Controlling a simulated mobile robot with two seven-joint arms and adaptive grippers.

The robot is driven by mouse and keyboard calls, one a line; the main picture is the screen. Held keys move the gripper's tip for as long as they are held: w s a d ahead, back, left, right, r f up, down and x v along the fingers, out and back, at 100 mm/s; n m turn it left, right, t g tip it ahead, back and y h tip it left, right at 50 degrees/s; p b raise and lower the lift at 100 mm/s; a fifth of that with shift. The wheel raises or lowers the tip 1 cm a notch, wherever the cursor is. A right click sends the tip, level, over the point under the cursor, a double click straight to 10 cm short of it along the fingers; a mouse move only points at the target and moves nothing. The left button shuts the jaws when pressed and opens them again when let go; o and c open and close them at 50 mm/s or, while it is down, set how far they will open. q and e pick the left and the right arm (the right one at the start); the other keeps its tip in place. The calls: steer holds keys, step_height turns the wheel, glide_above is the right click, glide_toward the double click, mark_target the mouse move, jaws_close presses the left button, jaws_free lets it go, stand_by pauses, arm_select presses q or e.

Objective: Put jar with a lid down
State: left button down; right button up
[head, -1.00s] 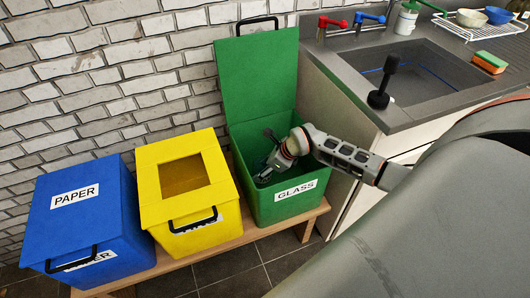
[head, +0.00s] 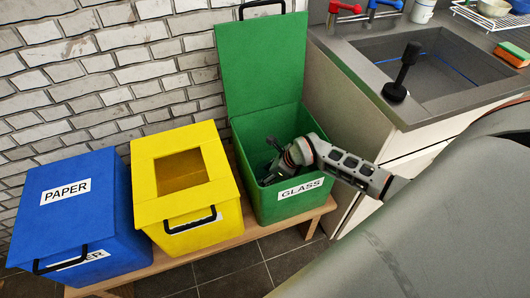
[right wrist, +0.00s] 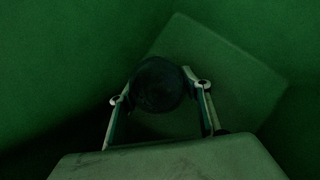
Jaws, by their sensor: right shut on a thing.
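In the head view my right gripper (head: 268,172) is down inside the open green GLASS bin (head: 300,190), and the bin's walls hide part of it. In the right wrist view the gripper (right wrist: 160,96) is shut on a dark round thing, the jar with a lid (right wrist: 157,82), seen end-on between the two fingers. The green walls and floor of the bin surround it. I cannot tell whether the jar touches the bin floor. The jar cannot be made out in the head view. My left gripper is not in view.
The bin's green lid (head: 262,65) stands up against the brick wall. A yellow bin (head: 210,207) and a blue PAPER bin (head: 95,215) stand to the left on a wooden bench (head: 322,212). A grey sink counter (head: 415,115) is to the right.

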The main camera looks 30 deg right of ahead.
steer(key=o, duration=1.2)
steer(key=shift+f, duration=0.15)
steer(key=shift+c, duration=0.2)
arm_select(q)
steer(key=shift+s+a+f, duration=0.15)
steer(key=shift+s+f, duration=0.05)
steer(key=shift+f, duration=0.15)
arm_select(e)
steer(key=shift+o, duration=0.8)
steer(key=shift+s+d+r+p, duration=0.1)
steer(key=shift+d+r+p, duration=0.15)
steer(key=shift+r+p, duration=0.6)
arm_select(q)
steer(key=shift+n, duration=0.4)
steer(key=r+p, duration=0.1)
steer(key=p, duration=0.1)
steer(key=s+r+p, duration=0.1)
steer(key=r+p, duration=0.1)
steer(key=p, duration=0.1)
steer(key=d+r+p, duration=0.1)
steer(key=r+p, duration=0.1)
steer(key=p, duration=0.1)
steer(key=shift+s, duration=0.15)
arm_select(e)
steer(key=v, duration=1)
steer(key=shift+s, duration=0.4)
steer(key=shift+r, duration=0.15)
